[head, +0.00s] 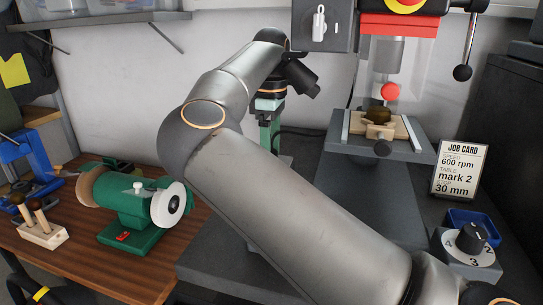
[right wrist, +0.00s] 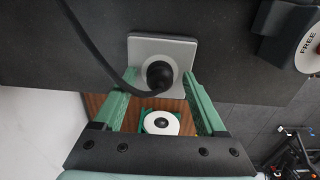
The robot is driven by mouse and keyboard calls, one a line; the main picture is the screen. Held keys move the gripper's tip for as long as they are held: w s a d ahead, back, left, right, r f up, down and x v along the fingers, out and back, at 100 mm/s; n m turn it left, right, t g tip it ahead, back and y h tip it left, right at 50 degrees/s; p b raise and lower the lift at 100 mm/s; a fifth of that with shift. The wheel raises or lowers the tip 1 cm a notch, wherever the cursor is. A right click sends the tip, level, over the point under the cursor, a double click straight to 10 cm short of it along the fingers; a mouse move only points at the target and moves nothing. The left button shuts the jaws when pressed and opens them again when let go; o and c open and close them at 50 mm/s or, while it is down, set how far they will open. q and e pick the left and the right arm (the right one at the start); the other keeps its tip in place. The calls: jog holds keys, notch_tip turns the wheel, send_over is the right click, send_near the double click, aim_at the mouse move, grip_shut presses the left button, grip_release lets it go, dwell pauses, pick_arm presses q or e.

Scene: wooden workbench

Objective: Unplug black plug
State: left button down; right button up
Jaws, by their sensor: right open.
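A black round plug (right wrist: 158,74) sits in a square grey socket plate (right wrist: 145,48) in the right wrist view. Its black cable (right wrist: 84,42) runs up and to the left. My right gripper (right wrist: 158,82) is open, with one green finger on each side of the plug. I cannot tell whether either finger touches it. In the head view my right arm reaches across the middle toward the back wall and hides the plug and socket. My left gripper is not in view.
A green bench grinder (head: 135,205) stands on the wooden bench at left, near a blue vise (head: 28,155). A drill press table (head: 375,150) stands right of my arm. A job card (head: 460,170), blue tray (head: 470,219) and numbered dial (head: 468,243) are at right.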

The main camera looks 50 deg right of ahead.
jog(key=shift+c, duration=0.3)
grip_shut()
dwell(0.5)
dwell(0.6)
